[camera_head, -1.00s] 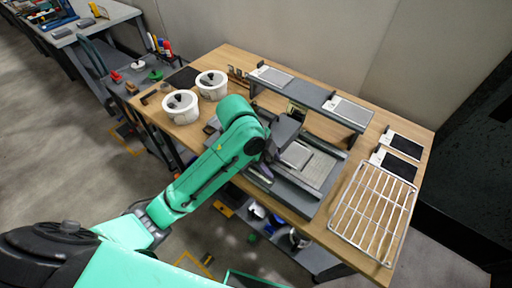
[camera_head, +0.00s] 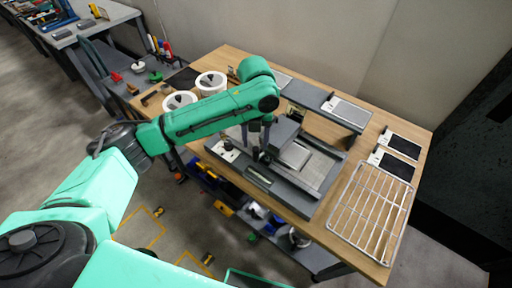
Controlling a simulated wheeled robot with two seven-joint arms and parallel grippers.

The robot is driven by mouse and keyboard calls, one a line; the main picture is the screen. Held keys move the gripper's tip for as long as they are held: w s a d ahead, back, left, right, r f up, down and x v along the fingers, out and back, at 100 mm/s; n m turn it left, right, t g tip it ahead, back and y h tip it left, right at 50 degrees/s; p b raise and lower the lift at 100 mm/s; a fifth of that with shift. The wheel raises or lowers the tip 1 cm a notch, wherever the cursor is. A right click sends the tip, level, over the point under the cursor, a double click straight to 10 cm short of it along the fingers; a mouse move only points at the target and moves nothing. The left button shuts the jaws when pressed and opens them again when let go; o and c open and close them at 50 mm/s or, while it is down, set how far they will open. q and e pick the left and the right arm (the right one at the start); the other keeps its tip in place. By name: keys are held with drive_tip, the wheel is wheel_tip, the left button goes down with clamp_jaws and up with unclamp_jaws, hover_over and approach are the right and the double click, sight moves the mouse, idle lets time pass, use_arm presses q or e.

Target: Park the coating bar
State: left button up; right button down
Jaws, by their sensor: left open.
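A grey coating machine (camera_head: 285,197) sits near the front edge of the wooden bench, with a pale bed plate (camera_head: 313,170) on its right part. My left arm reaches in from the left over the bench. My left gripper (camera_head: 260,152) points down above the left part of the machine, beside its grey block. It is open and seems to hold nothing. A short dark bar-like piece (camera_head: 258,176) lies at the machine's front left; I cannot tell whether it is the coating bar. My right gripper is out of view.
A wire rack (camera_head: 368,212) lies at the right end of the bench. Two white pots (camera_head: 210,82) stand at the left, partly behind my arm. A raised grey shelf (camera_head: 312,100) runs along the back. Dark-panelled cards (camera_head: 398,146) lie at the right.

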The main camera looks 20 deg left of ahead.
sight(256, 146)
use_arm(q)
wheel_tip(256, 146, down, 5)
drive_tip(key=shift+r, duration=0.1)
clamp_jaws()
drive_tip(key=shift+r, duration=0.1)
idle(1.3)
